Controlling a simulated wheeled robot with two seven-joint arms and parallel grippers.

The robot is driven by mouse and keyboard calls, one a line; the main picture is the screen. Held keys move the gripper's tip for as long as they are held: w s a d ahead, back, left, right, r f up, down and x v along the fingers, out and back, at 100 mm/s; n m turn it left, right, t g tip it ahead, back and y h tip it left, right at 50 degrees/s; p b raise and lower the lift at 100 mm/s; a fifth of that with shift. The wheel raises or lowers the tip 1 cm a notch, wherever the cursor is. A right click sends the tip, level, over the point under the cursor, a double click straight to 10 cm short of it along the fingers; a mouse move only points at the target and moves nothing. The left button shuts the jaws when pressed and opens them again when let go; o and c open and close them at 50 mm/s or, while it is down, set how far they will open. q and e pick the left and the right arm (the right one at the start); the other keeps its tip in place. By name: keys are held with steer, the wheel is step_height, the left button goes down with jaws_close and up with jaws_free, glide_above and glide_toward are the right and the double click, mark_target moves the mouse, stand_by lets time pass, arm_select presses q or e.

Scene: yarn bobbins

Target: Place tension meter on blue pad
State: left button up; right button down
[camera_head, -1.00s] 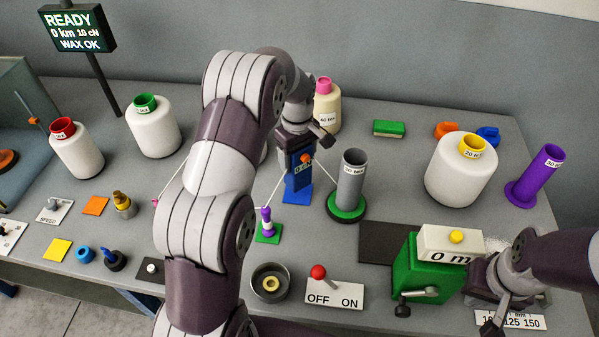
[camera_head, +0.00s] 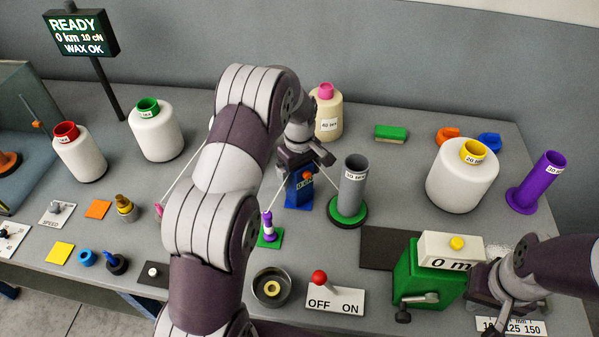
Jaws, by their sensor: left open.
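The tension meter (camera_head: 301,190) is a dark blue block with a small display and an orange knob. It stands upright at the blue pad (camera_head: 291,205), which shows only as a thin blue edge around its foot. My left gripper (camera_head: 304,165) is open right above the meter, pointing down at its top; whether the fingers touch it is hard to tell. My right gripper (camera_head: 492,290) is at the right, beside the green box (camera_head: 413,270) with the "0 m" counter; its fingertips are not clear.
A grey tube on a green base (camera_head: 347,208) stands close right of the meter. A small purple-and-white piece on a green pad (camera_head: 268,240) is in front left. Thin white yarn runs past both sides. A switch plate (camera_head: 345,300) and a bowl (camera_head: 270,290) lie nearer. My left arm hides the table's middle-left.

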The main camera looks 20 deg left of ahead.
arm_select(q)
step_height(320, 180, up, 6)
steer(key=shift+w+r+b, duration=0.1)
steer(key=shift+b, duration=0.4)
step_height(320, 180, up, 6)
steer(key=p, duration=0.3)
steer(key=shift+p, duration=0.3)
steer(key=shift+s+d, duration=0.1)
steer(key=shift+s, duration=0.15)
steer(key=s+d+m, duration=0.3)
steer(key=s+m, duration=0.3)
steer(key=s, duration=0.4)
steer(key=s+d+m+t, duration=0.1)
steer(key=s+d+m, duration=0.2)
steer(key=s+m, duration=0.3)
steer(key=s, duration=0.5)
steer(key=shift+s+d, duration=0.15)
